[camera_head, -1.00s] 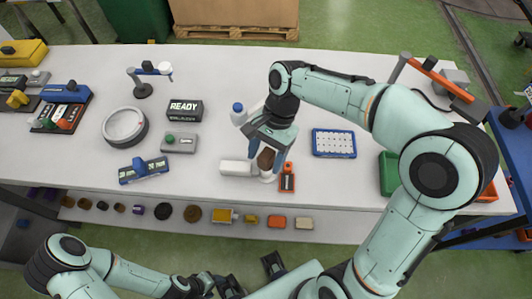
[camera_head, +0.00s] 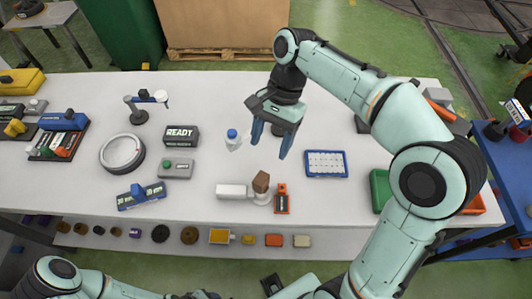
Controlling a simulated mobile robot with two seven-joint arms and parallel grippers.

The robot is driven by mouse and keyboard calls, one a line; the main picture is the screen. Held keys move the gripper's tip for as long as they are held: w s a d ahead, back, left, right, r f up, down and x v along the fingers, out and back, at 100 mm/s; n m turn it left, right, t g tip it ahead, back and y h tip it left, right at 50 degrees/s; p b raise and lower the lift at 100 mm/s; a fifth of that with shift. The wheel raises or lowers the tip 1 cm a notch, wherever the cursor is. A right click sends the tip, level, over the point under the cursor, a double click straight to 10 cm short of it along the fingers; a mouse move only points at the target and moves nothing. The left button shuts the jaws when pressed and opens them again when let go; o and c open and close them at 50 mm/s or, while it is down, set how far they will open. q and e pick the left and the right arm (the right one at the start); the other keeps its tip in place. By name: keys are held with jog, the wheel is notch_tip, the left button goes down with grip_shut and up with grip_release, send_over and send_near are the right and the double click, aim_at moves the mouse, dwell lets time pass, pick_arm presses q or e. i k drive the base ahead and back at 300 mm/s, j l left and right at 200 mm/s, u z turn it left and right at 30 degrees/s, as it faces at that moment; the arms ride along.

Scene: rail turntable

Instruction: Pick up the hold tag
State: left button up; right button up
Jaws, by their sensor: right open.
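An orange-and-black tag (camera_head: 281,200), which looks like the hold tag, lies near the front edge of the white table. It is just right of a brown-topped object (camera_head: 261,183) on a pale round base. My right gripper (camera_head: 271,143) is open and empty, with blue fingers pointing down. It is above the table, behind the tag and the brown-topped object, and apart from both. My left arm crosses the bottom left corner; its gripper does not show.
A white block (camera_head: 232,191) touches or nearly touches the brown-topped object's left side. A blue-capped bottle (camera_head: 233,140) stands left of my right gripper. A blue tray (camera_head: 326,164) lies to the right. Several small parts line the lower shelf (camera_head: 340,240).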

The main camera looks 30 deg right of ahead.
aim_at(282, 201)
jog(key=k, duration=1)
